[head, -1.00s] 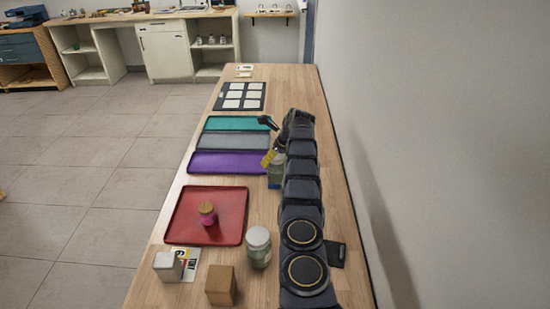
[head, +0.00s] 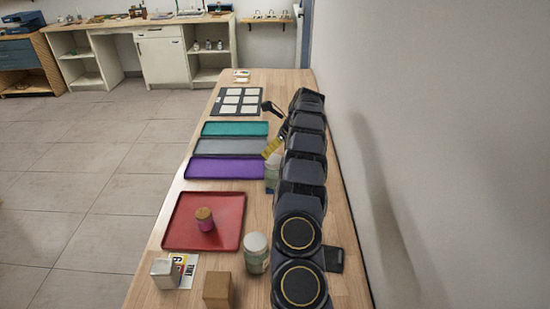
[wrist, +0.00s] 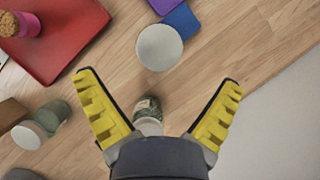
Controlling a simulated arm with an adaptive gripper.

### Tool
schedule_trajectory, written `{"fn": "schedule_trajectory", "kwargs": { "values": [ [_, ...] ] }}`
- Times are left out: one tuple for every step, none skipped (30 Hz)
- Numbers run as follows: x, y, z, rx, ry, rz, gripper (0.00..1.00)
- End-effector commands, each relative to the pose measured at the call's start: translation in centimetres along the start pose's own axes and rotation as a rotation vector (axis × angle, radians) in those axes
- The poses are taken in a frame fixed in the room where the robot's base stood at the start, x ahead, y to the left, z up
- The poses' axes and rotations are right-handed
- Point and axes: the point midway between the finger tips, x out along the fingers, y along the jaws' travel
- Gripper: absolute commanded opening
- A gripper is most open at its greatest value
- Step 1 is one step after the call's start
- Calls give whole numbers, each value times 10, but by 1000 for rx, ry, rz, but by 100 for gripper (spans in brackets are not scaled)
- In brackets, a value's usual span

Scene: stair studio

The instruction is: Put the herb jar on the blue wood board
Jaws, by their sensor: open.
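My gripper (wrist: 158,80) is open and empty; in the head view one yellow finger (head: 272,148) shows just above and beside a pale green jar (head: 272,176), partly covered by my arm. In the wrist view a pale round top (wrist: 160,47) lies just beyond the fingertips, probably that jar's lid. A jar with a dark green side (wrist: 148,106) is between the fingers, partly hidden by my gripper. Another white-lidded greenish jar (head: 256,253) stands right of the red tray. I cannot tell surely which is the herb jar. A blue board (wrist: 182,21) lies beyond the round top.
The red tray (head: 232,237) holds a pink jar with a cork (head: 205,220). Purple (head: 215,168), grey (head: 220,147) and teal (head: 225,129) trays lie farther back. A wooden block (head: 218,290) and a white block (head: 165,272) stand in front. A wall runs along the right.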

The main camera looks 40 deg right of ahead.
Motion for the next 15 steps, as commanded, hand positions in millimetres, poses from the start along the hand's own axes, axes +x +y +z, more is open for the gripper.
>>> {"fn": "schedule_trajectory", "kwargs": {
  "values": [
    [-9, 1, 0, -1, -1, 1, 95],
    [-14, 1, 0, -1, -1, 1, 95],
    [-20, 1, 1, -2, -1, 1, 95],
    [-25, 0, 1, -2, -2, 0, 95],
    [-28, 0, 1, -1, -2, 0, 95],
    [-32, 0, 0, -1, -1, 0, 95],
    [-35, 0, 0, -1, 0, 1, 95],
    [-36, 0, 0, -1, 1, 1, 95],
    [-38, 0, -1, -1, 1, 2, 95],
    [-40, 1, -1, -1, 2, 2, 95],
    [-40, 1, -1, -1, 2, 2, 95],
    [-41, 1, -1, -1, 2, 2, 95],
    [-42, 1, -1, -1, 2, 2, 95],
    [-42, 1, -1, -1, 2, 3, 95],
    [-42, 1, -1, -1, 2, 3, 95]
  ]
}}
